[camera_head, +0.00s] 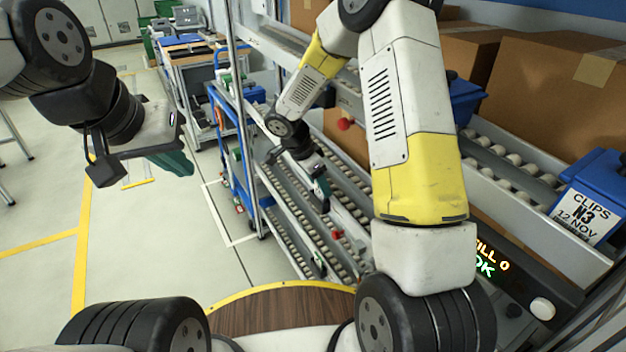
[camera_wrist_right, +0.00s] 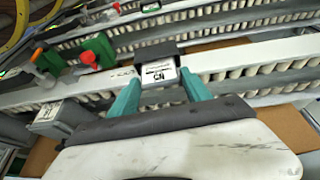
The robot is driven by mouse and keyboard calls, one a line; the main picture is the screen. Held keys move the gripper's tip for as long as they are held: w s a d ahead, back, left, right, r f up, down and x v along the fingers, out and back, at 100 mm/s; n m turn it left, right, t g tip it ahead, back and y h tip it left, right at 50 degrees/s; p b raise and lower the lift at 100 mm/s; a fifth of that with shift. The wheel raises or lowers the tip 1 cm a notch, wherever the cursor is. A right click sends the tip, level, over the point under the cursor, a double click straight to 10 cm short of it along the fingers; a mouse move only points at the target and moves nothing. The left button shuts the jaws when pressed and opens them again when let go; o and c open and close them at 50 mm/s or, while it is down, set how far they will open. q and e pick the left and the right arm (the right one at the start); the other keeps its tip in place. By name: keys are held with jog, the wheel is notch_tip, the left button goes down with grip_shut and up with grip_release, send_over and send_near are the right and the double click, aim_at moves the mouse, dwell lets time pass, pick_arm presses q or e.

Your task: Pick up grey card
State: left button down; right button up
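A small pale card with dark print, reading roughly N5 (camera_wrist_right: 160,71), sits under a dark bar in the right wrist view; I cannot tell for sure that it is the grey card. My right gripper (camera_wrist_right: 159,78) has its two teal fingers apart, one on each side of this card. Whether the fingertips touch it is unclear. In the head view my right gripper (camera_head: 318,188) is small, down by the roller rack. My left gripper (camera_head: 175,162) hangs over open floor at the left, seen side-on, its fingers overlapping; nothing shows in it.
Roller rack lanes (camera_head: 300,215) run below my right arm. A blue bin labelled CLIPS N3 (camera_head: 590,205) and cardboard boxes (camera_head: 550,90) stand at right. In the right wrist view, red (camera_wrist_right: 88,57) and green (camera_wrist_right: 98,47) parts sit left of the card.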

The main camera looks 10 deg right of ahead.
jog(key=c, duration=0.9)
jog(key=shift+o, duration=0.2)
jog(key=shift+r, duration=0.1)
